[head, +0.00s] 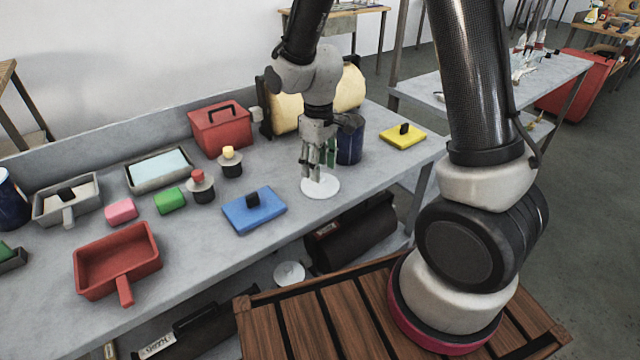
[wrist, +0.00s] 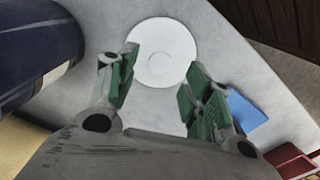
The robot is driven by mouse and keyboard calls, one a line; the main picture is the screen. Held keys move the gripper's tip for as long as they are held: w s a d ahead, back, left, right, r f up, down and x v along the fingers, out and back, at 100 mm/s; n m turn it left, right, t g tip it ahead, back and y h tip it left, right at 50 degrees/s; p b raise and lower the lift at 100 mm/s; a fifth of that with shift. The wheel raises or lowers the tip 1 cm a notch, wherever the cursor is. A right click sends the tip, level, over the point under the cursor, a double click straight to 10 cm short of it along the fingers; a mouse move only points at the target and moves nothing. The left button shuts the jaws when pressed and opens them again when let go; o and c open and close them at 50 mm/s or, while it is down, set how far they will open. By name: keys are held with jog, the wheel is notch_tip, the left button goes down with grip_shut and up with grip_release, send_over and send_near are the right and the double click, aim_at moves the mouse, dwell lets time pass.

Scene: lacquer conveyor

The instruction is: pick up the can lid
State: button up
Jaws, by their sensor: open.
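The can lid is a flat white disc (head: 320,187) lying on the grey bench near its front edge, right of the blue block. It also shows in the wrist view (wrist: 161,52), beyond my fingertips, with a faint round mark at its centre. My gripper (head: 314,172) points down over the lid's back part. In the wrist view my gripper (wrist: 156,85) has its green-padded fingers spread apart with nothing between them. Whether the fingertips touch the lid I cannot tell.
A dark blue can (head: 349,143) stands close behind and right of my gripper. A blue block with a black handle (head: 254,210) lies to the left, a yellow one (head: 403,137) to the right. A red toolbox (head: 220,130) stands at the back. Another white disc (head: 289,274) is below the bench.

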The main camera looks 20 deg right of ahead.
notch_tip(320, 180, down, 4)
jog(key=c, duration=1)
jog(key=shift+r, duration=0.15)
